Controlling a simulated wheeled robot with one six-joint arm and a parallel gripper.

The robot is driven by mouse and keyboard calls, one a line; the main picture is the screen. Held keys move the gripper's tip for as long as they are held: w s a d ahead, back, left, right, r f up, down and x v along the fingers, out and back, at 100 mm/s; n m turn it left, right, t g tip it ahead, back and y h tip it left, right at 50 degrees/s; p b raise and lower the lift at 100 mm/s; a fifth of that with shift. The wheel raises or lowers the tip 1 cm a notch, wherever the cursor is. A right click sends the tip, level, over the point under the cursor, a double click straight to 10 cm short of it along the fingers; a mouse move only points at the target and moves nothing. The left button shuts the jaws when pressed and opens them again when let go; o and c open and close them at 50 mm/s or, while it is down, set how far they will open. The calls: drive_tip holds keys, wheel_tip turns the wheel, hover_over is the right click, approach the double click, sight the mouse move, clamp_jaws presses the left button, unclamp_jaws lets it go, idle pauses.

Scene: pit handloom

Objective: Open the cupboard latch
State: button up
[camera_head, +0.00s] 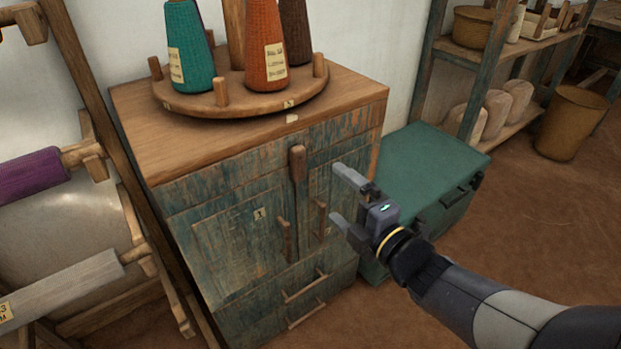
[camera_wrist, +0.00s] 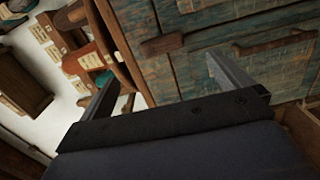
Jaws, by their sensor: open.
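The worn blue-green wooden cupboard (camera_head: 232,222) has two doors. The wooden latch (camera_head: 297,163) stands upright across the top of the door seam; it also shows in the wrist view (camera_wrist: 160,44). Below it are the left door handle (camera_head: 284,238) and the right door handle (camera_head: 320,218). Both doors look closed. My gripper (camera_head: 337,193) is open and empty in front of the right door, to the right of the latch. In the wrist view the latch appears beyond and between the two fingers (camera_wrist: 162,68), apart from them.
A round wooden stand (camera_head: 240,102) with a teal cone (camera_head: 187,50), an orange cone (camera_head: 264,50) and a dark cone sits on the cupboard top. A green chest (camera_head: 420,165) stands close on the right. Loom beams (camera_head: 60,290) crowd the left. Drawers lie below the doors.

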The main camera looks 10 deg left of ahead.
sight(301, 167)
drive_tip(key=x, duration=0.5)
drive_tip(key=b+x, duration=0.1)
drive_tip(key=x, duration=0.5)
drive_tip(key=shift+s+a+f, duration=0.1)
drive_tip(key=shift+s+a, duration=0.1)
drive_tip(key=shift+a, duration=0.1)
drive_tip(key=c, duration=1)
